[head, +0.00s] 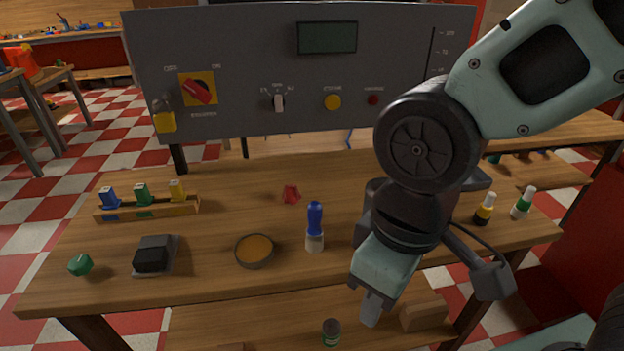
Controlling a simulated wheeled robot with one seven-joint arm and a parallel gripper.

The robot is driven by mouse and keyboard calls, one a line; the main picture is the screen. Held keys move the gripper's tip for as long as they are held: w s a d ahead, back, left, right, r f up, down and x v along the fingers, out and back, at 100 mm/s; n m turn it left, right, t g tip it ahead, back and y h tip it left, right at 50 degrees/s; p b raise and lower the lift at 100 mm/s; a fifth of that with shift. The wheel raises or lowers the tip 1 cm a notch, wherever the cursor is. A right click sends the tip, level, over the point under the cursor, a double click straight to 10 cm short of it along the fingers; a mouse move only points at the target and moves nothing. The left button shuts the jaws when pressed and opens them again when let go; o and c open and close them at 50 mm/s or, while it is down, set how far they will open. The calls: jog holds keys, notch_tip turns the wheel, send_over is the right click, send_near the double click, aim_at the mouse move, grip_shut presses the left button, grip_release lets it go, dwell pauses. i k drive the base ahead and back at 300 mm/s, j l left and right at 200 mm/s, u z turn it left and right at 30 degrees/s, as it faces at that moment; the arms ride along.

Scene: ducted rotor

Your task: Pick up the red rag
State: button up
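A small crumpled red rag (291,194) lies on the wooden table (220,223), toward the back and near the middle. My gripper (371,308) is at the table's front edge, pointing down, to the right of the rag and nearer to me. It is well apart from the rag. Its fingers overlap from this side, so I cannot tell if they are open or shut. I see nothing held in it.
A blue-capped bottle (315,227) and a round brown dish (254,251) stand between the rag and the front edge. A grey control panel (300,75) rises behind. A wooden rack (150,208), dark block (152,257) and green rag (80,265) are left; two bottles (484,209) are right.

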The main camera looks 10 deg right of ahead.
aim_at(291, 195)
jog(key=i+j+z, duration=0.25)
jog(key=i+j+u, duration=0.15)
jog(key=j, duration=0.25)
jog(key=j+u, duration=0.15)
jog(key=j, duration=0.2)
jog(key=i+j+u, duration=0.15)
jog(key=j, duration=0.2)
jog(key=i+j+u, duration=0.15)
jog(key=j, duration=0.2)
